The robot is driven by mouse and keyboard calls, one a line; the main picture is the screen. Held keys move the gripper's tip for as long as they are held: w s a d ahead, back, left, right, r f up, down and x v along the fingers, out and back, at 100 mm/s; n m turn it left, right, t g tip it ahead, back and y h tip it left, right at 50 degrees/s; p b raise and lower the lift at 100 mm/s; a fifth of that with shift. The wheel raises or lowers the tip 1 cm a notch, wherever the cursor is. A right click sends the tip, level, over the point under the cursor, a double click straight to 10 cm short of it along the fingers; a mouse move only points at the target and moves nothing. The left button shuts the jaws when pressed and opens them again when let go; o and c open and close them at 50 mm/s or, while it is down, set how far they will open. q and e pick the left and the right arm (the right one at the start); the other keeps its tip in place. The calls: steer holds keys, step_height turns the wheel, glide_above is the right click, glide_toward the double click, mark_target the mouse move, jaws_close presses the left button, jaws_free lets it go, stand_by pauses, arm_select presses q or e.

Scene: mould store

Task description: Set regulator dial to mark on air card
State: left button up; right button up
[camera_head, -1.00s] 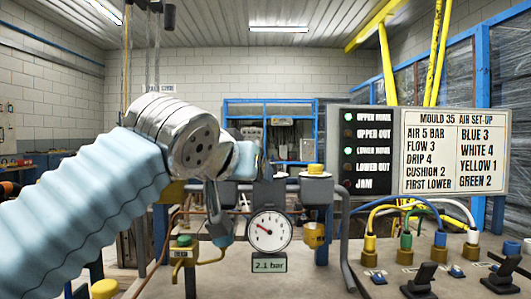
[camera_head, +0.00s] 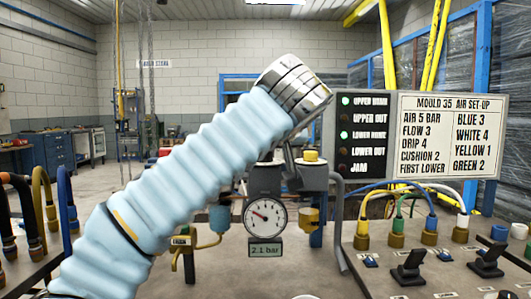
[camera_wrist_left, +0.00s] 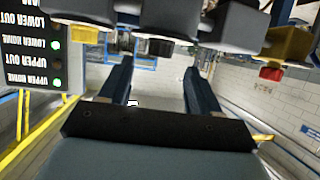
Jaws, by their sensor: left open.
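The pressure gauge (camera_head: 264,216) has a white face and red needle; its display (camera_head: 265,250) reads 2.1 bar. The air card (camera_head: 450,135) lists "AIR 5 BAR". Behind the gauge stand grey regulator blocks (camera_head: 312,178), one with a yellow knob (camera_head: 310,155). My arm hides part of this row, and I cannot tell which knob is the regulator dial. My right gripper is not in view.
A status panel (camera_head: 362,137) stands beside the card, its upper home and lower home lamps green. Coloured hoses on brass fittings (camera_head: 396,240) and black levers (camera_head: 408,267) fill the bench at right. Hoses (camera_head: 40,200) stand at left. The bench front is mostly clear.

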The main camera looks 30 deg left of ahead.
arm_select(q)
steer(key=x, duration=0.5)
steer(key=shift+w+a, duration=0.1)
steer(key=shift+a, duration=0.05)
steer(key=shift+c, duration=0.2)
steer(key=c, duration=1)
